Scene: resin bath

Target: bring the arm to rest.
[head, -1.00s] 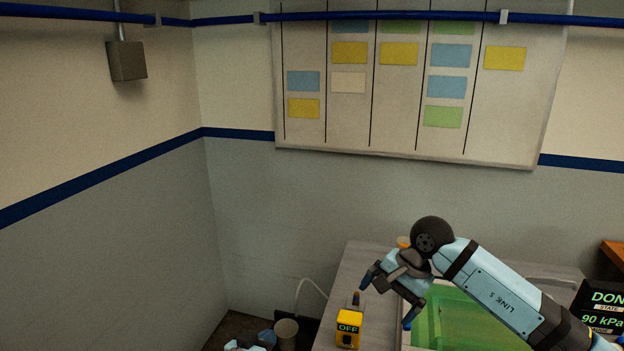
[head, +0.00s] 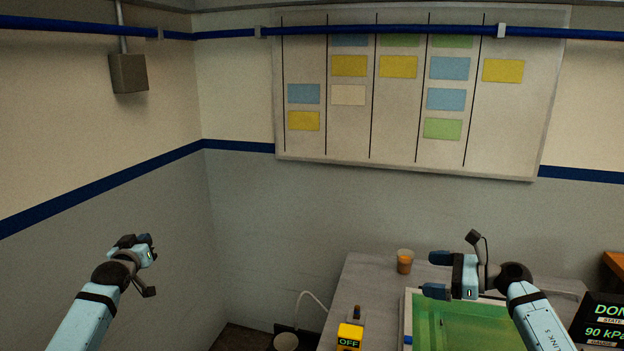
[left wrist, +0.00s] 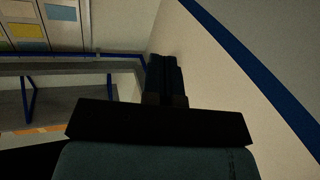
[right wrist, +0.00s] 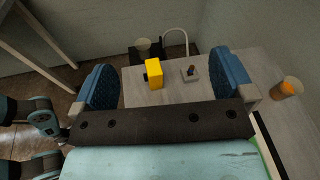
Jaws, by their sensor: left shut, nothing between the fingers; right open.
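My left gripper (head: 147,244) is raised in front of the grey wall at the left of the head view, clear of the table. Its fingers are shut with nothing between them, and they show together in the left wrist view (left wrist: 164,75). My right gripper (head: 436,275) is over the table, above the back left of the green bath, with its fingers apart and empty. In the right wrist view its two blue fingers (right wrist: 165,82) stand wide apart, with the table beyond them.
The green bath (head: 455,325) lies on the grey table (head: 365,280). A yellow box marked OFF (head: 349,337), an orange-filled cup (head: 404,262) and a display reading 90 kPa (head: 600,322) stand around it. A bin (head: 285,342) is left of the table. The air at left is free.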

